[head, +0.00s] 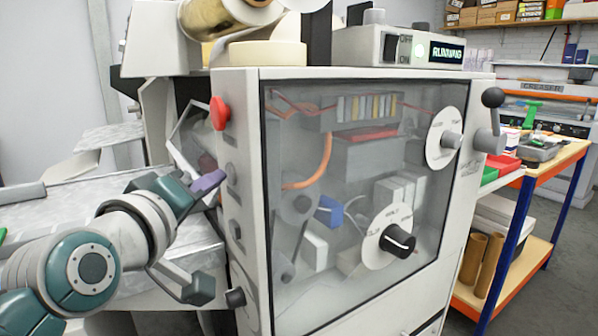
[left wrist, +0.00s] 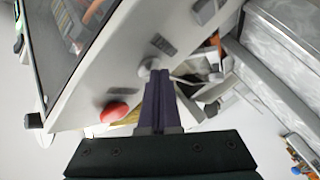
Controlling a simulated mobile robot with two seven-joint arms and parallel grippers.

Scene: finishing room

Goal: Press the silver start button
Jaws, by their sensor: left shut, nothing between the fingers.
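The pale machine cabinet (head: 340,73) has a column of controls on its narrow left side. The silver button (head: 231,172) sits below the red mushroom button (head: 219,113). My left gripper (head: 217,179) is shut and empty, its purple fingertips right at the silver button. In the left wrist view the fingertips (left wrist: 157,76) overlap the lower edge of the silver button (left wrist: 148,66), with the red button (left wrist: 114,112) to the left. I cannot tell whether they touch or press it. A display (head: 445,52) on top reads RUNNING beside a lit green lamp. My right gripper is out of view.
Further round controls (head: 235,228) and a dark knob (head: 236,297) sit lower on the same side. A clear front window carries two dials, one with a black knob (head: 398,240). A wooden-topped bench (head: 565,160) stands at the right.

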